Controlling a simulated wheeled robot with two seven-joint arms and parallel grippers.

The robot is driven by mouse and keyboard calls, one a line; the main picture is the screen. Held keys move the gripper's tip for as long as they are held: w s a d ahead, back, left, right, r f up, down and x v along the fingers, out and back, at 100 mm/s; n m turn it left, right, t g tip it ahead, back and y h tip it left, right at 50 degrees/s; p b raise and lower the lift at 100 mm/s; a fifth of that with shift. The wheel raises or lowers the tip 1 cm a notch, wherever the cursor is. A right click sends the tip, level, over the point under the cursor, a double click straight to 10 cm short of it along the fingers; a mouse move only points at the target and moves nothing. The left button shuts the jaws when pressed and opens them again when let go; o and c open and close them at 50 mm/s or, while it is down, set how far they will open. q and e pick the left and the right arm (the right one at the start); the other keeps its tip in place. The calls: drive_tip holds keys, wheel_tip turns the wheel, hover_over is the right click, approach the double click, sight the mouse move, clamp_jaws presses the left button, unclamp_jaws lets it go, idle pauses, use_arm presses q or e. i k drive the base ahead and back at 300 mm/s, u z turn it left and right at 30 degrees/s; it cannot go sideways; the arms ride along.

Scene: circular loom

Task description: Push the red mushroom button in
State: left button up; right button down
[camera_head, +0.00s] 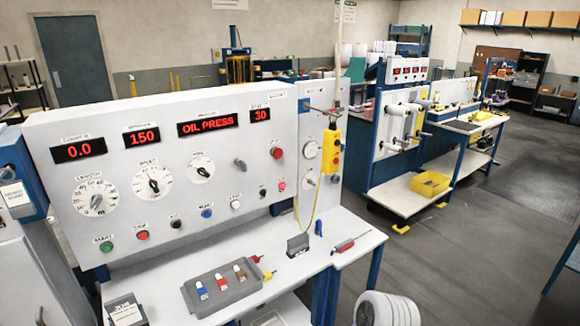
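Several red buttons show on the white control panel (200,125). One red button (143,235) sits in the lower row, right of a green button (106,247). Another red button (281,186) sits at the right end of that row. A yellow hanging control box (331,147) at the panel's right also carries small red parts. Neither of my grippers is in view.
Red displays read 0.0, 150, OIL PRESS and 30. Dials and a grey knob (240,163) are on the panel. A grey tray (222,288) with coloured pieces and a red-handled tool (344,246) lie on the white bench. Open floor is at the right.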

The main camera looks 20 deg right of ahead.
sight(278, 152)
drive_tip(key=k, duration=0.1)
drive_tip(key=z, duration=0.85)
drive_tip(key=i, duration=0.7)
drive_tip(key=u, duration=1.3)
